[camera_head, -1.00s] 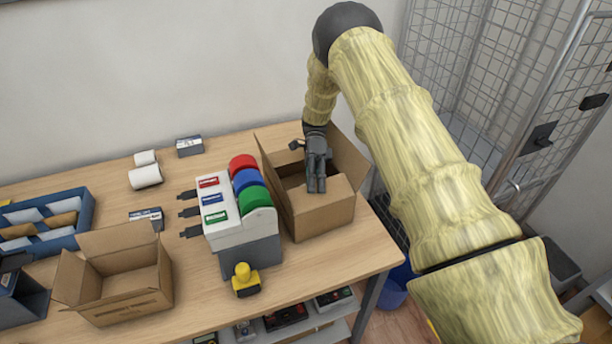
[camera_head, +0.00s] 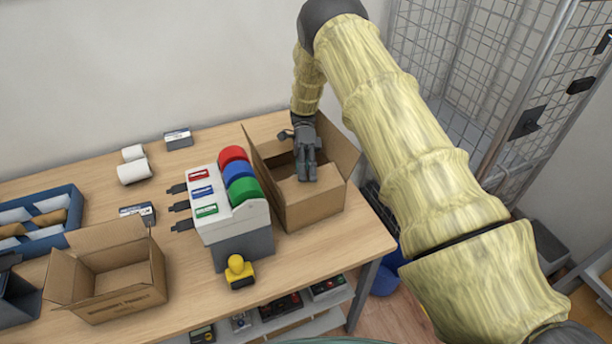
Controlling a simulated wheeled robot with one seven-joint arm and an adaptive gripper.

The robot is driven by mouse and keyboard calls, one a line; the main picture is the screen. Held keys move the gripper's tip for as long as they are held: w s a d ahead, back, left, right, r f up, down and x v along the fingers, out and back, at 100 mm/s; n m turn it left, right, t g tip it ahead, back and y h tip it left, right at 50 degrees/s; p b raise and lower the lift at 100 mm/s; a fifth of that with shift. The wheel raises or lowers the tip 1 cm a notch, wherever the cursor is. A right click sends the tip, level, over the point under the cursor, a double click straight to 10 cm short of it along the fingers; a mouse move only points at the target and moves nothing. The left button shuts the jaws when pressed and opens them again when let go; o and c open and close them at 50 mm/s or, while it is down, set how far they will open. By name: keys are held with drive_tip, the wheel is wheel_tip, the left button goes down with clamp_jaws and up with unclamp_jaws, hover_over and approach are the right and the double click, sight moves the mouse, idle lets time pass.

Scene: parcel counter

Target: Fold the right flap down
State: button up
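An open brown cardboard box (camera_head: 312,213) stands on the counter near its right end. Its right flap (camera_head: 338,147) stands up, leaning outward at the box's back right. Its left flap (camera_head: 264,170) also stands up. My gripper hides part of the box's back.
A tape dispenser with red, blue and green rolls (camera_head: 236,220) stands close left of the box. A yellow stamp (camera_head: 239,270) is in front of it. A second open box (camera_head: 120,300) is at left. A wire cage (camera_head: 455,75) stands right of the counter.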

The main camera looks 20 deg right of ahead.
drive_tip(key=v, duration=0.7)
drive_tip(key=shift+w, duration=0.25)
